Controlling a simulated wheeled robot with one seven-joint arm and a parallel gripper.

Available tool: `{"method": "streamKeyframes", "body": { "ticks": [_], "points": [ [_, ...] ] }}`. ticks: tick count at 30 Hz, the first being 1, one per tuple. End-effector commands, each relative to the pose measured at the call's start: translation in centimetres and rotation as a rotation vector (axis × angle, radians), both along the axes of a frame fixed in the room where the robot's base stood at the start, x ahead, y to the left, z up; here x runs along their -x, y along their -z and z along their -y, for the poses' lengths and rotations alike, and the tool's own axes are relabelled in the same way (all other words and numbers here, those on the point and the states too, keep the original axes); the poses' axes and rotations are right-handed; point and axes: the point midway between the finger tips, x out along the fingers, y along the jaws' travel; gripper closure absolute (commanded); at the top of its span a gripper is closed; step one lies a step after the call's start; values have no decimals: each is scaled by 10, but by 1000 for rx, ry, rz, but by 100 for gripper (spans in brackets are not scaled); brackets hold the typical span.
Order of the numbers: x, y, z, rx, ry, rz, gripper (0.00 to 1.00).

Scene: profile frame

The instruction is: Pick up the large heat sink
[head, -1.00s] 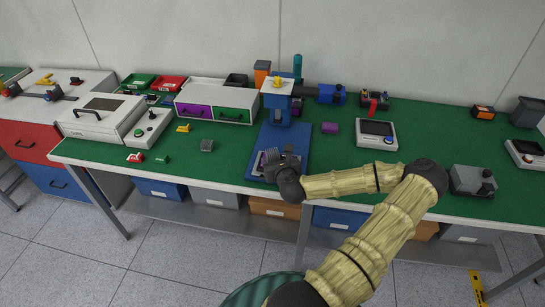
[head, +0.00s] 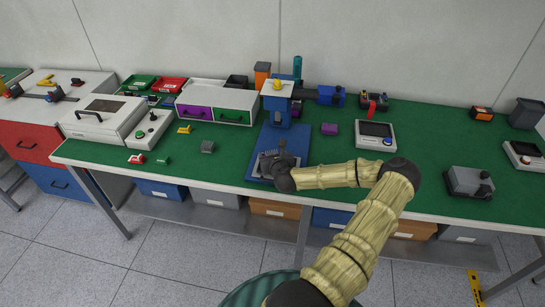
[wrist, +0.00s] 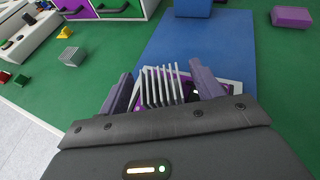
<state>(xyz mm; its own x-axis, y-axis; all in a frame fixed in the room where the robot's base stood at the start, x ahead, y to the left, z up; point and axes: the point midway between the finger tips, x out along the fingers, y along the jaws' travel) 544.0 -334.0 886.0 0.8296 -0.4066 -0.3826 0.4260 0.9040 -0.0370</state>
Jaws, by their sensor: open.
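The large heat sink (wrist: 160,90) shows in the wrist view as a row of upright light grey fins. It sits on a flat piece with a white border and purple parts, on the blue base plate (wrist: 220,45). My gripper (wrist: 163,78) is open, with one purple-grey finger on each side of the fins. I cannot tell whether the fingers touch them. The heat sink's near end is hidden by my gripper's body. In the head view my gripper (head: 276,157) is over the front of the blue plate and hides most of the heat sink.
A blue press (head: 277,105) stands at the back of the blue plate. A small grey finned block (head: 207,146) lies to the left on the green bench. A purple block (head: 329,129) and a grey meter (head: 375,135) are to the right. Drawers (head: 217,104) stand behind left.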

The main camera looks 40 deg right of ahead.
Motion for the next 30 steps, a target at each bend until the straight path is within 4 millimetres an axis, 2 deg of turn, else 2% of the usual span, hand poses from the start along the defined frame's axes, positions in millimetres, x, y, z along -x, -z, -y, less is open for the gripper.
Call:
{"method": "streamKeyframes", "body": {
  "ticks": [3, 6, 22, 23, 30],
  "points": [
    [-12, 4, 6, 0, 0, 0, 35],
    [-17, 7, 8, 0, 1, 0, 35],
    [-17, 8, 9, 0, 1, 0, 35],
    [-17, 8, 9, 0, 1, 0, 38],
    [-17, 8, 8, 1, 0, 0, 86]
  ]
}}
